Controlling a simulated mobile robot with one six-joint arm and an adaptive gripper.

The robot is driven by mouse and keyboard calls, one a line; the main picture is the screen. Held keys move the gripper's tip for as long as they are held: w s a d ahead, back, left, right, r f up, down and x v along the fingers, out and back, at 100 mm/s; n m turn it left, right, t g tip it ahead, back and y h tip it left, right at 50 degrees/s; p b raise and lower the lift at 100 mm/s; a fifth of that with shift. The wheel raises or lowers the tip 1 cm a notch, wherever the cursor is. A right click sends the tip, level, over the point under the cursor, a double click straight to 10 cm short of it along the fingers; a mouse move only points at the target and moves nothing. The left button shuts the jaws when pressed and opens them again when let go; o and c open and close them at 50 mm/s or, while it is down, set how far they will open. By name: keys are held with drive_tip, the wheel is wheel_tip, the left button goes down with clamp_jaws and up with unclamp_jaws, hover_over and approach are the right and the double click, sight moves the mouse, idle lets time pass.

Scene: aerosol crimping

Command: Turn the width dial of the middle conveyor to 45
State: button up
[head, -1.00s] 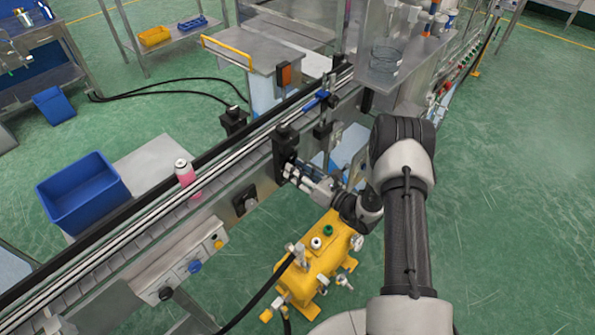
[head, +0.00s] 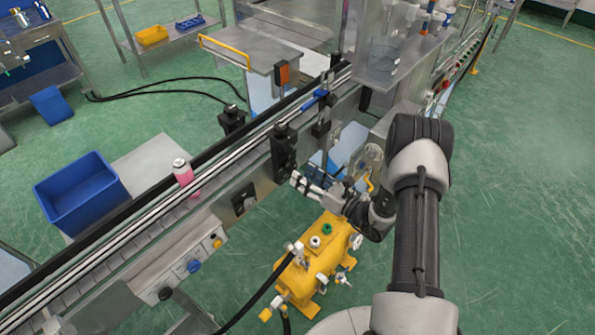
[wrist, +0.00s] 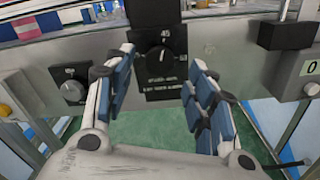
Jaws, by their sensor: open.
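The width dial (wrist: 160,62) is a black knob on a black plate on the conveyor's metal side, central in the wrist view. A 45 mark shows above it. A light line on the knob seems to point up towards it, but the exact setting is too small to read. My gripper (wrist: 157,95) is open and empty, its blue-padded fingers apart on either side of the dial plate. In the head view my gripper (head: 297,181) is just in front of the conveyor (head: 215,188), with a small gap to its black housing (head: 283,150).
A yellow machine (head: 318,260) stands below my gripper. A pink can (head: 182,172) is on the conveyor. Green floor at right is clear.

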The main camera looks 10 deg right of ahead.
drive_tip(key=v, duration=0.8)
drive_tip(key=shift+w, duration=0.1)
drive_tip(key=s+a+r+n+g+y, duration=0.25)
drive_tip(key=a+r+n+g, duration=0.25)
drive_tip(key=a+r+n, duration=0.25)
drive_tip(key=s+a+r+n+g+y, duration=0.2)
drive_tip(key=s+a+r+n+g, duration=0.3)
drive_tip(key=r, duration=0.4)
drive_tip(key=s+a+r+n+g+h, duration=0.4)
drive_tip(key=s+r+n+g+h, duration=0.1)
drive_tip(key=s+n, duration=0.5)
drive_tip(key=s+d+r+n+t+h, duration=0.5)
drive_tip(key=s+d+r+n+h, duration=0.1)
drive_tip(key=s+d+n+h, duration=0.3)
drive_tip(key=shift+s+d+r+n+h, duration=0.2)
drive_tip(key=shift+d+r+n+h, duration=0.15)
drive_tip(key=shift+n+h, duration=0.25)
